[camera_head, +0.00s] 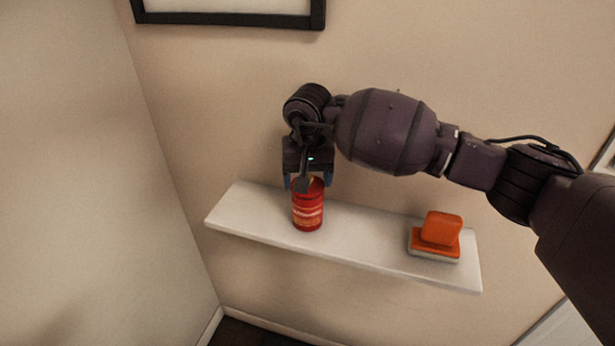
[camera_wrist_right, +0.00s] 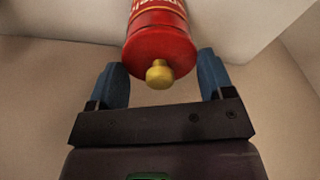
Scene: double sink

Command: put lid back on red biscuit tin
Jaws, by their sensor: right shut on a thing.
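The red biscuit tin (camera_head: 308,218) stands upright on the left half of the white shelf. It also shows at the top of the right wrist view (camera_wrist_right: 160,14). A red lid (camera_wrist_right: 162,48) with a gold knob (camera_wrist_right: 159,75) is at the tin's top, in line with it. I see no clear gap between them, but cannot tell if the lid is fully seated. My right gripper (camera_head: 305,183) is above the tin, pointing down. Its blue fingers are on either side of the lid, shut on it. My left gripper is not in view.
The white shelf (camera_head: 365,233) is fixed to the beige wall. An orange block (camera_head: 441,228) sits on an orange and white base at its right end. The shelf between tin and block is clear. A black-framed picture (camera_head: 230,19) hangs above, and a side wall stands to the left.

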